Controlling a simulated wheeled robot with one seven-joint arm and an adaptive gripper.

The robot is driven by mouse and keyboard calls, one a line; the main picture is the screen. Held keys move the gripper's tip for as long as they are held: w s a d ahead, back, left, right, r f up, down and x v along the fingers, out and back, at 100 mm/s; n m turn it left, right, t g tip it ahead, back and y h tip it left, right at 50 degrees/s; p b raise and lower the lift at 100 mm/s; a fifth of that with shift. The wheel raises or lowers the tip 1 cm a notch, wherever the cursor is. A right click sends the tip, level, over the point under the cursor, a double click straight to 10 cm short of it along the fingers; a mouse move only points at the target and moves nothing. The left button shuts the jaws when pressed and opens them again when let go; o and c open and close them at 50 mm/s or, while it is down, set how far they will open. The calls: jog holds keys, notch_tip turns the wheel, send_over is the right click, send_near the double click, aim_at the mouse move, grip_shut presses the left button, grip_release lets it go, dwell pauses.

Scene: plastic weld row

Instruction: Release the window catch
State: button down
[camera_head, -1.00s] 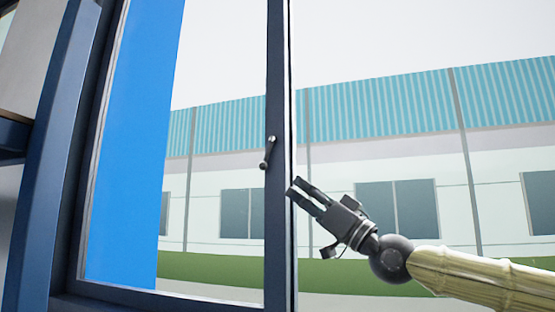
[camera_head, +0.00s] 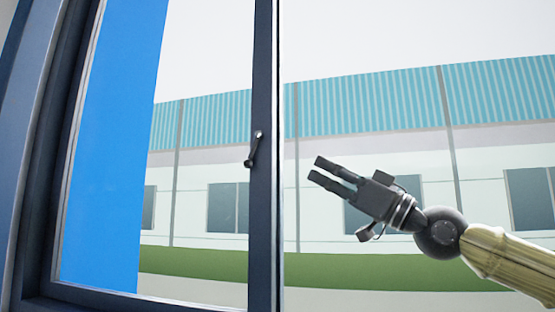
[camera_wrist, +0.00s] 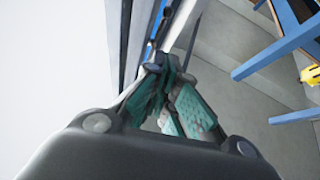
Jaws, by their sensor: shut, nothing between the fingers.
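The window catch (camera_head: 254,149) is a small grey lever on the dark upright (camera_head: 264,230) of the window frame. It hangs from its pivot with its lower end tilted to the left. My gripper (camera_head: 316,168) is to the right of the catch and slightly lower in the head view, clearly apart from it in the picture. Its fingers point left and hold nothing. In the wrist view, the teal-padded fingers (camera_wrist: 166,70) come together at their tips with nothing between them. I cannot clearly make out the catch in the wrist view.
A blue panel (camera_head: 112,150) shows at the left of the window. A building with a teal upper wall (camera_head: 370,108) stands outside. In the wrist view, blue beams (camera_wrist: 275,52) and a yellow object (camera_wrist: 311,75) are at the right, over a grey floor.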

aim_at(253, 151)
jog(key=p+x, duration=0.5)
jog(key=x, duration=0.4)
jog(key=shift+r, duration=0.25)
jog(key=a, duration=0.1)
jog(key=w+a+p, duration=0.1)
jog(key=a, duration=0.1)
jog(key=shift+w+f+p, duration=0.2)
jog(key=shift+w+p, duration=0.05)
jog(key=shift+p, duration=0.05)
jog(key=shift+w+a+f+p, duration=0.3)
jog(key=shift+w+a, duration=0.1)
jog(key=shift+a, duration=0.1)
jog(key=shift+f+b, duration=0.25)
jog(key=shift+b, duration=0.5)
